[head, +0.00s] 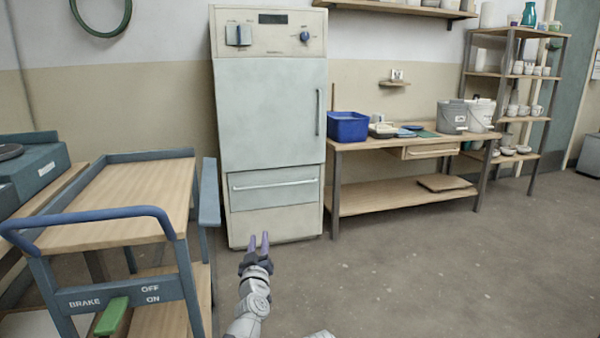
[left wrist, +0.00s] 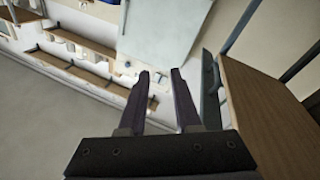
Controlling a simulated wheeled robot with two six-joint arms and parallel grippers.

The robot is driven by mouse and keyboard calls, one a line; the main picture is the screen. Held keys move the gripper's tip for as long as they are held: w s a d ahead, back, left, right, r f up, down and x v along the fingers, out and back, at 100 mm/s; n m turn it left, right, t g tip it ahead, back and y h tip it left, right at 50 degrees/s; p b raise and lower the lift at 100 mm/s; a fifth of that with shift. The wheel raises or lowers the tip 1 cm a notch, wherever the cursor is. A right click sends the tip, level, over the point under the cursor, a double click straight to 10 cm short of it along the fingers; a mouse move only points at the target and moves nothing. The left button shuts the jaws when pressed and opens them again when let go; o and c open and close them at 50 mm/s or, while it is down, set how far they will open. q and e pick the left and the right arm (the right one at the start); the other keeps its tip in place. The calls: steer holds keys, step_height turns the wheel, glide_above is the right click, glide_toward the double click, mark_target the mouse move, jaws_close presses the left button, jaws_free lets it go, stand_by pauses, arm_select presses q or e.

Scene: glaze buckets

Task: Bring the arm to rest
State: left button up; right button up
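My left gripper (head: 258,243) points up and away over the floor, to the right of the cart and in front of the tall cabinet. Its two dark purple fingers stand apart with nothing between them. In the left wrist view the same fingers (left wrist: 160,85) show a clear gap, so it is open and empty. Part of my left arm shows below it in the head view. My right gripper is not in view; a small pale piece shows at the bottom edge of the head view, and I cannot tell what it is.
A wooden-topped cart (head: 120,195) with a blue handle stands close at left. A tall pale cabinet (head: 270,120) stands ahead. A shelf rack (head: 510,75) stands behind. Floor at right is clear.

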arm_select(q)
steer(key=s+d+f+m+g+h, duration=0.25)
steer(key=s+f+g, duration=0.2)
steer(key=f, duration=0.35)
steer(key=s+d+f+m+g+h, duration=0.1)
steer(key=s+f+m+g+h, duration=0.15)
steer(key=f+m+g, duration=0.4)
steer(key=s+a+f+n+g+y, duration=0.2)
steer(key=s+a+f+g, duration=0.25)
steer(key=s, duration=0.55)
steer(key=s+a+f+n+g+y, duration=0.2)
steer(key=s+a+f+g, duration=0.3)
steer(key=s, duration=0.4)
steer(key=s+d+r+m+y+p, duration=0.1)
steer(key=s+d+r+m+p, duration=0.4)
steer(key=d+r+p, duration=0.6)
step_height(320, 180, up, 36)
steer(key=s+n+p, duration=0.1)
steer(key=p, duration=3.5)
steer(key=shift+d+f+p, duration=0.2)
steer(key=shift+f+p, duration=0.05)
steer(key=shift+p, duration=0.15)
steer(key=shift+a+t, duration=0.1)
steer(key=shift+t, duration=0.15)
